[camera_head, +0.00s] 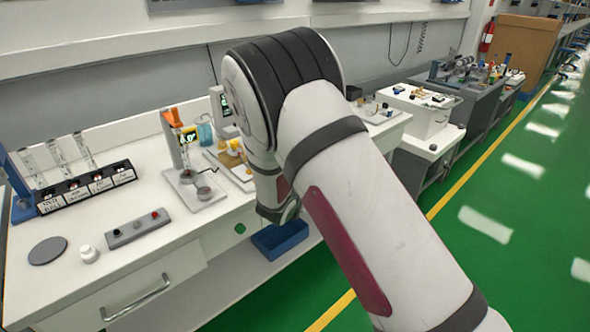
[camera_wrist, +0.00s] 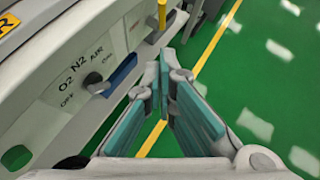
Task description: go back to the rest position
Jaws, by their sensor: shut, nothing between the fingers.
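My gripper (camera_wrist: 165,70) shows in the wrist view, with teal pads on grey fingers. Its fingertips meet, and it holds nothing. It is over the green floor beside the side of a white cart. In the head view my arm reaches up from the lower right and bends downward beside the white cart (camera_head: 225,215). The gripper itself is hidden there behind my arm.
In the wrist view a side panel (camera_wrist: 75,95) marked O2, N2 and AIR has a dark knob (camera_wrist: 95,80) close left of my gripper. A blue bin (camera_head: 280,240) sits under the cart's edge. Green floor (camera_head: 490,190) is open to the right.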

